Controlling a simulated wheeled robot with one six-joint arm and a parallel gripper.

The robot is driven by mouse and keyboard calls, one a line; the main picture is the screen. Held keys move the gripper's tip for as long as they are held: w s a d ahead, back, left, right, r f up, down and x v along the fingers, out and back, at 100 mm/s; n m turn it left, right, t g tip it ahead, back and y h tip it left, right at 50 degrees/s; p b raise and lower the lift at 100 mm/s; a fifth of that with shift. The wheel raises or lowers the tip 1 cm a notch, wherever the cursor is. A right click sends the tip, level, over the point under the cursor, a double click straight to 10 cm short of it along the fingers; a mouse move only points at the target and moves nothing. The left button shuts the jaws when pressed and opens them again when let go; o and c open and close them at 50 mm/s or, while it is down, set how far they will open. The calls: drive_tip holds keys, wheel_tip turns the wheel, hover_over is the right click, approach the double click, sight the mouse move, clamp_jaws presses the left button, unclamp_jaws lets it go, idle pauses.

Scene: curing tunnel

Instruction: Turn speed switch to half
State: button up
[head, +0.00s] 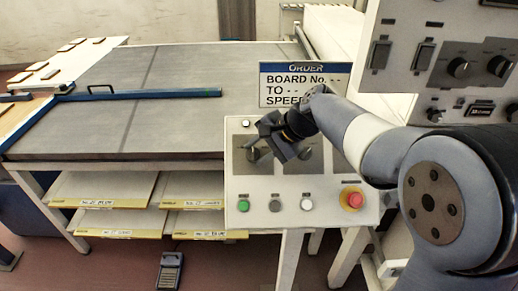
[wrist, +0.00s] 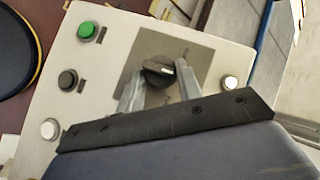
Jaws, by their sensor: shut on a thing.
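The control panel (head: 235,185) has a grey plate with a dark rotary knob (head: 252,154) at its left. In the wrist view the knob (wrist: 157,76) sits between the two grey fingers of my gripper (wrist: 160,80), which is shut on it. A light mark on the knob points to the upper right there. In the head view my gripper (head: 259,149) comes down on the knob from the right and hides much of the plate. I cannot read the knob's scale or label, so I cannot tell its setting.
Green (head: 244,205), black (head: 275,205) and white (head: 306,204) buttons and a red emergency stop (head: 352,198) line the panel's lower edge. An order sign (head: 304,85) stands behind, partly covered by my arm. A conveyor table (head: 150,120) lies to the left.

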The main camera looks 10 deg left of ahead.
drive_tip(key=shift+f, duration=0.1)
drive_tip(key=o, duration=1)
drive_tip(key=shift+c, duration=0.2)
drive_tip(key=shift+d+r, duration=0.1)
drive_tip(key=shift+r, duration=0.1)
drive_tip(key=v, duration=1)
drive_tip(key=shift+d+r+b, duration=0.15)
drive_tip(key=shift+d+b, duration=0.05)
drive_tip(key=shift+b, duration=0.1)
drive_tip(key=shift+s, duration=0.1)
